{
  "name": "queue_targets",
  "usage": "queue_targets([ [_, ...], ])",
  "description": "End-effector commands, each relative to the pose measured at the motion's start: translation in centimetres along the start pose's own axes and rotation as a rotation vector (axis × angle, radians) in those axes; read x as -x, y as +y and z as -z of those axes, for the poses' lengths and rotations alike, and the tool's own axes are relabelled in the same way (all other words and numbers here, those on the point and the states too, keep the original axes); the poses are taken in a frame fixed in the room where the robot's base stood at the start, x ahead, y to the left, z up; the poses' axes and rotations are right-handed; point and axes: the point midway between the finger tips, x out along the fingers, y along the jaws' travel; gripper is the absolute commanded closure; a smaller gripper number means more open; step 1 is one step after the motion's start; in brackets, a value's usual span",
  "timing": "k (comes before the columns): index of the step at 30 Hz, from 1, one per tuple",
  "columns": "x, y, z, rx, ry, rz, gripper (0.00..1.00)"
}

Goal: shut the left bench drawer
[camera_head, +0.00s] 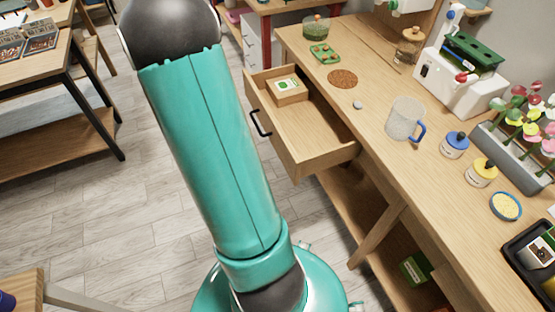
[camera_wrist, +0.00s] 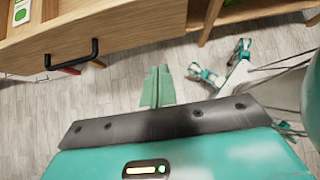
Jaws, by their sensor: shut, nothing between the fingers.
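The bench drawer (camera_head: 318,150) is pulled well out of the wooden bench, its inside showing. Its black bar handle (camera_head: 261,124) is on the front panel. A small wooden box (camera_head: 291,97) with a green-marked card lies in the drawer's corner. In the wrist view, the drawer front (camera_wrist: 130,28) fills the upper left, with the handle (camera_wrist: 72,62) at left. My gripper (camera_wrist: 158,80) is shut and empty, with bare floor behind its fingers. In that picture it is below the drawer front and right of the handle, apart from the handle. The head view does not show my gripper.
The bench top (camera_head: 375,115) holds a mug (camera_head: 404,118), a cork-like disc (camera_head: 342,78), a small grey stone (camera_head: 358,105), lidded jars (camera_head: 455,145) and a planter (camera_head: 515,158). A lower shelf (camera_head: 350,205) runs under it. Floor in front of the drawer is clear apart from me.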

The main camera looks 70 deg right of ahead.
Motion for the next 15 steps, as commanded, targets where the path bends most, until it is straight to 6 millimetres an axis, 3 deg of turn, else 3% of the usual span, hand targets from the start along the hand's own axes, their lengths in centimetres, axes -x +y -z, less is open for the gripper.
queue_targets([
  [15,-9.4,-0.1,0.2,0.001,0.002,0.004,1.00],
])
